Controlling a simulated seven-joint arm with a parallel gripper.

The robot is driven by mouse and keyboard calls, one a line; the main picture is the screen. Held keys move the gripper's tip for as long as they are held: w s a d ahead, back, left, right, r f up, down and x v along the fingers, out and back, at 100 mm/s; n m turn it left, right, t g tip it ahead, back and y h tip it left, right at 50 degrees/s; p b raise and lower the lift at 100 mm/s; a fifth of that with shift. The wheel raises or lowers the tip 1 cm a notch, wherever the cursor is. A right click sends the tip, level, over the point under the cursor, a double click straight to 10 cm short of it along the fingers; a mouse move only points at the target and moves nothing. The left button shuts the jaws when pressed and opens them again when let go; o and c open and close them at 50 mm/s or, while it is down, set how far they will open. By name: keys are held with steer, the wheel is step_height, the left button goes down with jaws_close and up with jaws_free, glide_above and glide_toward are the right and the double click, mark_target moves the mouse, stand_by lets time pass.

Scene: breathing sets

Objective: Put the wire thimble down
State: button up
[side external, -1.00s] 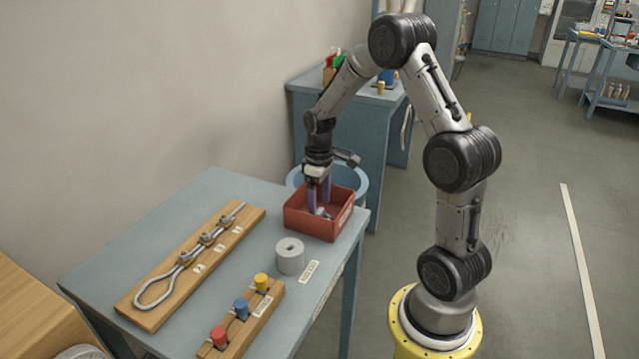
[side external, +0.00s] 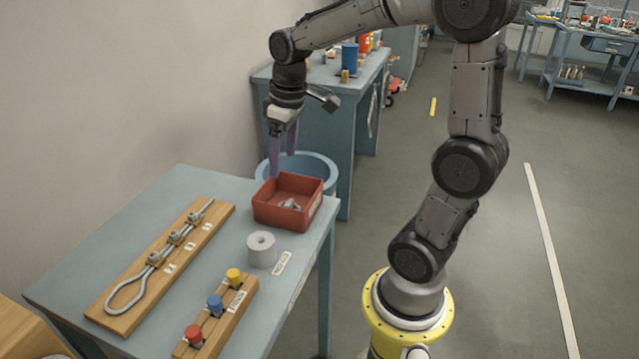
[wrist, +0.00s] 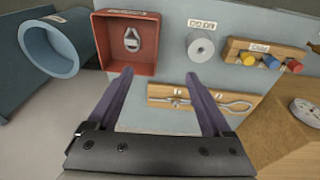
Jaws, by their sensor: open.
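The wire thimble (side external: 290,204) is a small grey metal piece lying inside the red bin (side external: 262,213) on the blue-grey table. In the wrist view the thimble (wrist: 132,40) lies on the floor of the red bin (wrist: 103,45), clear of its walls. My gripper (side external: 283,165) is above the bin's back left side, fingers pointing down, open and empty. In the wrist view the two purple fingers (wrist: 158,75) stand apart with nothing between them.
A grey cylinder (side external: 261,256) stands beside the bin. A wooden board with a clamped wire loop (side external: 125,296) lies at left. A wooden block (side external: 232,303) holds red, blue and yellow knobs. A blue tub (side external: 327,170) is behind the bin.

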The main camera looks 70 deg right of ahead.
steer(key=s+a+r+t, duration=0.1)
steer(key=s+a+t, duration=0.3)
steer(key=s+a, duration=0.7)
steer(key=shift+s+r+y, duration=0.2)
steer(key=shift+s+y, duration=0.1)
steer(key=shift+s, duration=0.75)
